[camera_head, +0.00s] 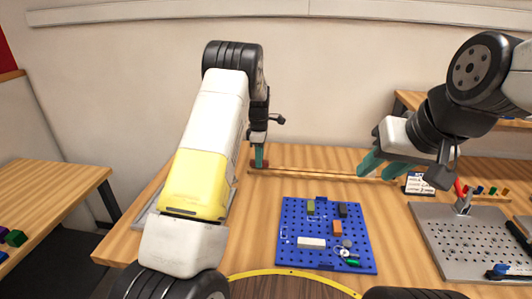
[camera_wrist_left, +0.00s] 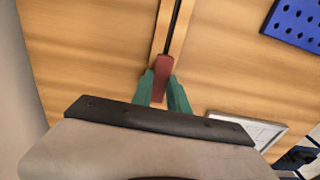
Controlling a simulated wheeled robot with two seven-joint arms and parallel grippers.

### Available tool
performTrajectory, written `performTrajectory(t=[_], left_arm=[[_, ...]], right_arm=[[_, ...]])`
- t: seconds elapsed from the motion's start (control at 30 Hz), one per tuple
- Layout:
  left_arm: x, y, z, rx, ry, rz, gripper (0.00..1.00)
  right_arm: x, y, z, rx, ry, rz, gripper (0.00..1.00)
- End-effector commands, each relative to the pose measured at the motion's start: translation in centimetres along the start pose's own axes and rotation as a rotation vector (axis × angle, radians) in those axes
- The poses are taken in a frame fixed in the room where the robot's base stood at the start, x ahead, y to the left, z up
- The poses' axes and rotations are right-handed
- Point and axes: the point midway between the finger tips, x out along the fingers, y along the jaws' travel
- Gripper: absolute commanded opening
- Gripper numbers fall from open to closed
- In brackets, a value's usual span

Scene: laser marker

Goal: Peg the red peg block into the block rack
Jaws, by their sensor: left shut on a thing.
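My left gripper (camera_head: 259,164) is at the back of the table, pointing down. In the left wrist view its teal fingers (camera_wrist_left: 163,92) are shut on a red block (camera_wrist_left: 164,68). The block lies at the near end of a wooden strip with a dark groove. I cannot tell whether it touches the strip. The blue perforated board (camera_head: 290,222) lies front centre with several coloured blocks on it, to the right of and nearer than the left gripper. Its corner also shows in the left wrist view (camera_wrist_left: 292,20). My right gripper (camera_head: 375,173) is open and empty above the table's back right.
The wooden strip (camera_head: 320,173) runs along the back of the table. A grey perforated plate (camera_head: 440,232) with tools is at the right. A small white card (camera_head: 418,184) stands behind it. A grey tray (camera_head: 147,217) is partly hidden by my left arm.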

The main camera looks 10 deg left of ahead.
Motion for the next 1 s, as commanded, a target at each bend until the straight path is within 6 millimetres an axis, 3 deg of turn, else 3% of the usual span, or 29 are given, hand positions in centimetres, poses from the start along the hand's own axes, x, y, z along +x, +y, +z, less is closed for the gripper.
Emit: performTrajectory(t=[0.97, 1.0], left_arm=[[1.2, 0.0, 0.0, 0.000, 0.000, 0.000, 0.00], [1.2, 0.0, 0.0, 0.000, 0.000, 0.001, 0.22]], right_arm=[[0.0, 0.0, 0.0, 0.000, 0.000, 0.000, 0.36], [0.0, 0.0, 0.0, 0.000, 0.000, 0.000, 0.36]])
